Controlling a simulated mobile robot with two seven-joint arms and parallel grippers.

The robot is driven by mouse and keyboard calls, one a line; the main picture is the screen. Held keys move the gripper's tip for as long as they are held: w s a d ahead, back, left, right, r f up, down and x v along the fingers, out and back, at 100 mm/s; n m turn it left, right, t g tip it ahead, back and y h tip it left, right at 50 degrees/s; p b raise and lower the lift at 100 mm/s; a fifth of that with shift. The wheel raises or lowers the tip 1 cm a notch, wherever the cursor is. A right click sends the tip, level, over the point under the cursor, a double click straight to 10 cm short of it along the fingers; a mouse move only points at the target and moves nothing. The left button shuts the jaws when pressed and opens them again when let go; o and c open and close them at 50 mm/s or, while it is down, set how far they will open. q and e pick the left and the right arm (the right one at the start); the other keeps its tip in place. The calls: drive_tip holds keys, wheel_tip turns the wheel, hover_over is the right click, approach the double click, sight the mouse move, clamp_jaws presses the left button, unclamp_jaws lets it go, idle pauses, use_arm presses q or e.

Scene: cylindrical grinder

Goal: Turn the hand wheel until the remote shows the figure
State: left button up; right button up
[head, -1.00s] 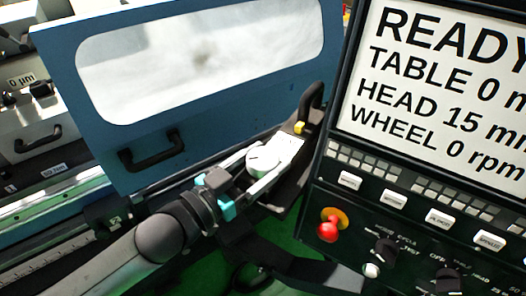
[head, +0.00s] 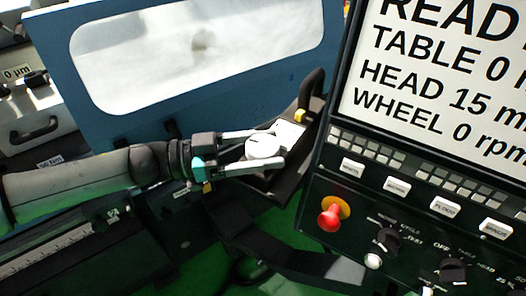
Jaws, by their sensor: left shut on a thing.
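The remote (head: 287,181) is a dark hand unit with a black loop handle, a yellow button and a small pale display (head: 289,134). I cannot read any figure on that display. The hand wheel (head: 262,147) is a round white dial with a short dark mark, on the face of the remote. My left gripper (head: 277,147) comes in from the left, nearly level in the picture. It is shut on the hand wheel, with one pale finger above it and one below. My right gripper is not in view.
The control panel (head: 405,190) stands close on the right, with a red emergency knob (head: 329,220) and a big screen (head: 450,85) reading "TABLE 0", "HEAD 15" and "WHEEL 0 rpm". A blue machine door (head: 57,75) with a window stands behind. Green floor shows below.

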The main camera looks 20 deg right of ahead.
use_arm(q)
drive_tip(key=shift+f+m+g+b, duration=0.1)
drive_tip(key=shift+m+g+b, duration=0.5)
drive_tip(key=shift+g, duration=0.5)
drive_tip(key=shift+s+y, duration=0.1)
drive_tip(key=shift+y, duration=0.2)
drive_tip(key=o, duration=1.3)
drive_tip(key=shift+d, duration=0.1)
drive_tip(key=shift+w+a, duration=0.2)
drive_tip(key=shift+a, duration=0.2)
drive_tip(key=b+v, duration=0.3)
drive_tip(key=v, duration=1.1)
drive_tip(key=shift+w+a+b, duration=0.15)
drive_tip(key=shift+a+b, duration=0.1)
drive_tip(key=shift+b, duration=0.05)
